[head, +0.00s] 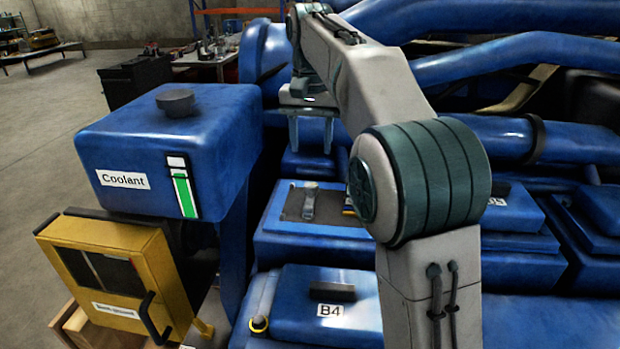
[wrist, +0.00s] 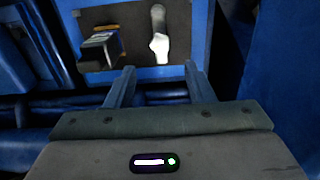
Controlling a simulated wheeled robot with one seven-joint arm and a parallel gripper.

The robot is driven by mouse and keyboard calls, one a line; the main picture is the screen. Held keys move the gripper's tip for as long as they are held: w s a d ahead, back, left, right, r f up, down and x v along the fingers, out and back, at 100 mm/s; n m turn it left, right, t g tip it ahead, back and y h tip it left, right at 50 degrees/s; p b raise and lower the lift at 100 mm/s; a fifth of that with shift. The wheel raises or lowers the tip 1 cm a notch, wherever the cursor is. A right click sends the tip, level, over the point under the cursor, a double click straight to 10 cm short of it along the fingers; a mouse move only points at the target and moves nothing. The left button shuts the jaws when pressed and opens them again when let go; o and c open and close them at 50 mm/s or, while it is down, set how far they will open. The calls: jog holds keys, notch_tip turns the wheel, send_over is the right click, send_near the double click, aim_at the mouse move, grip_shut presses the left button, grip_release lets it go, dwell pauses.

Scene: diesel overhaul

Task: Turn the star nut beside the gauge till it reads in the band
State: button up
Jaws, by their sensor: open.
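I cannot make out a star nut or a dial gauge with a band in either view. My gripper (head: 311,148) is open and empty, fingers pointing down, above and behind a blue engine cover in the head view. In the wrist view its two fingertips (wrist: 159,68) are apart with nothing between them. Beyond them is a dark recessed panel (wrist: 130,62) with a pale elongated fitting (wrist: 158,35) and a small dark block with coloured edges (wrist: 100,48). The fitting also shows in the head view (head: 308,202). My arm hides part of the engine.
A blue coolant tank (head: 150,145) with a green level strip (head: 184,190) stands at left, above a yellow box (head: 110,262). A blue cover labelled B4 (head: 330,311) is in front. Thick blue pipes (head: 510,60) run behind. Open floor (head: 40,130) lies at far left.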

aim_at(311, 185)
notch_tip(311, 185, down, 9)
jog(key=shift+r, duration=0.1)
dwell(0.3)
jog(key=c, duration=1)
